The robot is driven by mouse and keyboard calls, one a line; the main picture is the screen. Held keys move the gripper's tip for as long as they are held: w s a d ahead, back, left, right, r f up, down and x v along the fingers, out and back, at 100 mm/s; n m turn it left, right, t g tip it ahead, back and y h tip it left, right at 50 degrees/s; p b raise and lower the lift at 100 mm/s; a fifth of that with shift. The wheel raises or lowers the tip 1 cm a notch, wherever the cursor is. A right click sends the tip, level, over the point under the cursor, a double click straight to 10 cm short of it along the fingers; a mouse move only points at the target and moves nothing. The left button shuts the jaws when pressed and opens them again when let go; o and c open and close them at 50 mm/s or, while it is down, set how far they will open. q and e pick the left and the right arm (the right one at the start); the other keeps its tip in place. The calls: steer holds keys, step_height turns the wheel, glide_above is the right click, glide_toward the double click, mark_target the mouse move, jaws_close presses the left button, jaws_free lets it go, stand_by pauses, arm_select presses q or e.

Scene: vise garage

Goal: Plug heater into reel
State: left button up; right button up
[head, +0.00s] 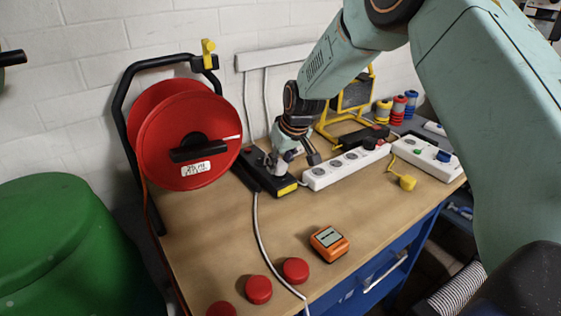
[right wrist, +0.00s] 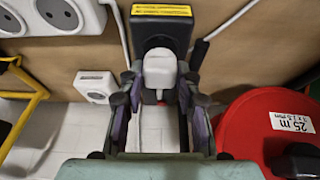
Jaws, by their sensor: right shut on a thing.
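The red cable reel (head: 187,130) stands on a black frame at the left of the bench. A black socket block (head: 282,187) with a yellow label lies to its right; its labelled end also shows in the right wrist view (right wrist: 147,30). My right gripper (head: 283,163) is over the block, pointing down, shut on a pale plug (right wrist: 160,68). The plug is right at the block; its pins are hidden, so I cannot tell if it is seated. A white cord (head: 262,240) runs from the block area to the bench front. No heater is recognisable. My left gripper is not in view.
A white power strip (head: 345,167) lies close right of the block, with another strip (head: 425,158) beyond. A yellow-framed lamp (head: 350,95) stands behind. An orange meter (head: 329,243) and red discs (head: 259,289) lie in front. A green drum (head: 75,250) is at left.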

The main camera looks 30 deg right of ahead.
steer(key=shift+p, duration=0.3)
stand_by(0.5)
steer(key=shift+f+b, duration=0.4)
steer(key=shift+f, duration=0.25)
stand_by(0.5)
steer(key=o, duration=1.2)
steer(key=shift+s+r, duration=0.1)
steer(key=shift+r, duration=0.05)
steer(key=v, duration=1.1)
steer(key=shift+s+r, duration=0.2)
steer(key=shift+r, duration=0.15)
